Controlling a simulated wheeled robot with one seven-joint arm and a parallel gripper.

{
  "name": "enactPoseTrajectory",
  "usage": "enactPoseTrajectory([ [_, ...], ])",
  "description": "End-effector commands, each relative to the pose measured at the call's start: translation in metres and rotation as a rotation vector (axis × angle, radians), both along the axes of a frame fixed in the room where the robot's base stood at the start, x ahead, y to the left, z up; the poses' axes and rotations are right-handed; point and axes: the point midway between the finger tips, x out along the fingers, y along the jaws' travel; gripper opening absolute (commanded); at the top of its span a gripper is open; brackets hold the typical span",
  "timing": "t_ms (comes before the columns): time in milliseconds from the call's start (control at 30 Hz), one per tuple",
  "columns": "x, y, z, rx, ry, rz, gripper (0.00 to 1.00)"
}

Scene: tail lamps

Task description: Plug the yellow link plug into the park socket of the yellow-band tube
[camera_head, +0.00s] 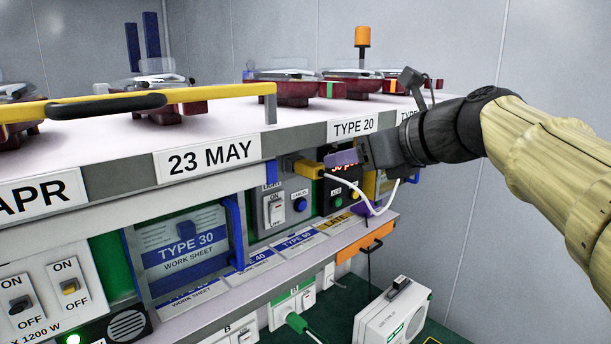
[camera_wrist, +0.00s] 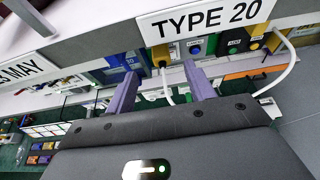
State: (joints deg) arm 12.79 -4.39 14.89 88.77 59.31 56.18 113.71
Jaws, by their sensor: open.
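The yellow link plug (camera_head: 303,167) sits against the dark control panel under the shelf edge, with a white cable looping right from it. In the wrist view the yellow plug (camera_wrist: 161,56) shows beyond and between my fingertips. My gripper (camera_wrist: 160,72) is open, with two purple fingers and nothing between them. In the head view my gripper (camera_head: 341,158) is right of the plug, one purple finger visible near it.
The overhanging shelf edge with the TYPE 20 label (camera_head: 354,127) is close above my gripper. A lower ledge with work-sheet labels (camera_head: 298,238) runs below. A white box (camera_head: 394,316) stands on the green floor.

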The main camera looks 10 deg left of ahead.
Motion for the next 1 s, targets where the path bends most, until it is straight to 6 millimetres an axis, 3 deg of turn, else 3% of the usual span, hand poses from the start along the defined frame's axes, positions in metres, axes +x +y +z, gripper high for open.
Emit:
enactPoseTrajectory([
  [200, -0.025, -0.032, 0.016, -0.001, -0.004, -0.002, 0.54],
  [400, -0.039, -0.050, 0.026, 0.001, -0.002, -0.001, 0.54],
  [1000, -0.041, -0.052, 0.028, 0.000, 0.000, 0.001, 0.54],
])
